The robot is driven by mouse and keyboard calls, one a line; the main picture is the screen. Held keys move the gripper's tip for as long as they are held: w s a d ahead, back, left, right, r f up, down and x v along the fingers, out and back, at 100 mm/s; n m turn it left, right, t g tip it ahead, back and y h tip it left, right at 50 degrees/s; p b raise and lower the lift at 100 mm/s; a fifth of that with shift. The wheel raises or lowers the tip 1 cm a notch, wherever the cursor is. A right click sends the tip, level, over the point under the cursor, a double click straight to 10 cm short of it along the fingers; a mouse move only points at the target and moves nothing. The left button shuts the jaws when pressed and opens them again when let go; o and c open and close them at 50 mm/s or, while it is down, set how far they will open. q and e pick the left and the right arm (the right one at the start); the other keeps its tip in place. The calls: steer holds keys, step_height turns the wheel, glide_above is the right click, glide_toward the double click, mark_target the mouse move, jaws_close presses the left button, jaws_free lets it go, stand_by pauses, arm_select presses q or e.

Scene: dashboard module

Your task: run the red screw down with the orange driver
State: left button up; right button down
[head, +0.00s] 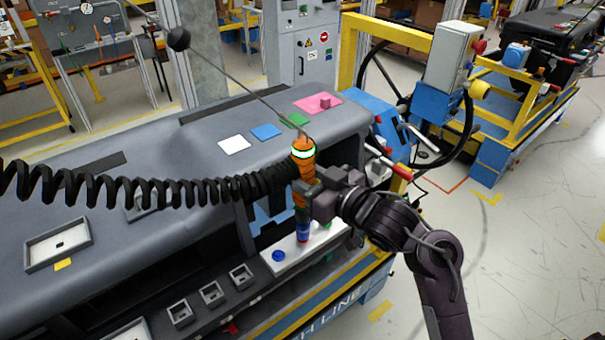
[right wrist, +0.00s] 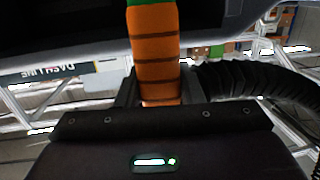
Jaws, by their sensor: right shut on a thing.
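The orange driver (head: 303,173) stands close to upright above the front of the dashboard module, with a lit green-white ring near its top. My right gripper (head: 306,200) is shut around its body. In the right wrist view the driver's banded orange grip (right wrist: 156,60) rises from between the jaws (right wrist: 160,100). The driver's blue lower end points down at a white plate (head: 297,257). A small bit of red (head: 303,240), perhaps the red screw, shows right under the tip; I cannot tell whether they touch. My left gripper is not in view.
A blue knob-like part (head: 278,256) sits on the white plate left of the tip. A black coiled hose (head: 150,188) runs from the left to the driver, and a thin cable rises from its top. Small square sockets (head: 211,293) lie at the front left.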

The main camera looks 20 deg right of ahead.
steer(key=shift+f, duration=0.3)
stand_by(0.5)
steer(key=shift+f+p, duration=0.5)
steer(key=shift+p, duration=0.25)
stand_by(3.0)
